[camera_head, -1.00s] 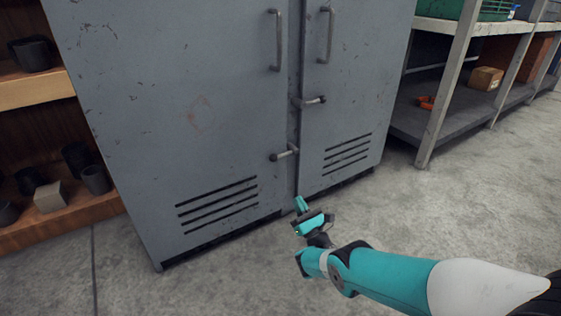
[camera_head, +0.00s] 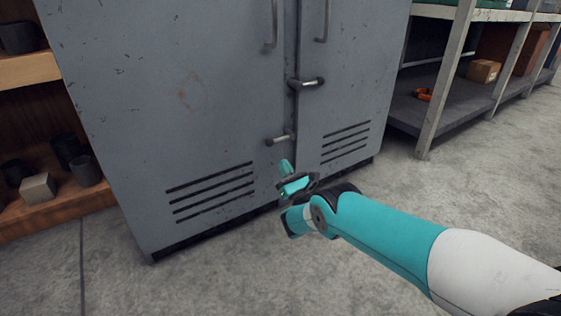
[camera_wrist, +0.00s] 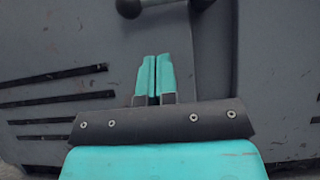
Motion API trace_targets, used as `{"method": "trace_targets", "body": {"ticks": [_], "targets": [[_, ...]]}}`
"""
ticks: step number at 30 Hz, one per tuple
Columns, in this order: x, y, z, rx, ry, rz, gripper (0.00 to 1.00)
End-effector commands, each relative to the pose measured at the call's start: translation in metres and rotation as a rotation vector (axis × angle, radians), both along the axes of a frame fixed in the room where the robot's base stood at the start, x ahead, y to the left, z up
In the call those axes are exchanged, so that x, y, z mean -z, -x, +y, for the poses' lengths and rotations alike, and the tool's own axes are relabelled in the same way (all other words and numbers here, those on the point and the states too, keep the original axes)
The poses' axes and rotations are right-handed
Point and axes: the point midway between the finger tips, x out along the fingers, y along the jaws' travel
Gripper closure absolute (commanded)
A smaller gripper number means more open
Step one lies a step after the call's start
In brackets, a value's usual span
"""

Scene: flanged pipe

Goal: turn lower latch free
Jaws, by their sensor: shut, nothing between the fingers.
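The lower latch (camera_head: 281,138) is a small metal handle with a dark base, near the seam of the grey cabinet's (camera_head: 180,110) two doors. It lies roughly sideways, its dark end at the left. In the wrist view the latch (camera_wrist: 150,4) shows at the top edge, partly cut off. My gripper (camera_head: 286,166) is just below the latch in the head view. In the wrist view its teal fingers (camera_wrist: 153,62) are together and empty, pointing up toward the latch, with a gap between. The upper latch (camera_head: 307,83) sits higher on the right door.
Slotted vents (camera_head: 212,193) lie low on both doors. A wooden shelf (camera_head: 55,212) with dark cups and a block stands at the left. A metal rack (camera_head: 440,112) stands at the right. The concrete floor before the cabinet is clear.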

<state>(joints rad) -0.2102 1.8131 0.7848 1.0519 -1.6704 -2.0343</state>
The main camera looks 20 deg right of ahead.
Motion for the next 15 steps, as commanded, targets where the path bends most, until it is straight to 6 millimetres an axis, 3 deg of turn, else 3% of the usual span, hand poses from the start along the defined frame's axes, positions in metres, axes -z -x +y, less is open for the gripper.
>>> {"method": "trace_targets", "body": {"ticks": [1,7,10,15], "targets": [[0.007,-0.004,0.001,-0.001,-0.001,0.000,1.00],[-0.003,-0.015,0.005,0.000,0.000,0.000,1.00],[-0.030,-0.018,0.006,0.000,-0.001,-0.002,1.00],[-0.039,-0.020,0.007,-0.001,0.000,0.001,1.00]]}}
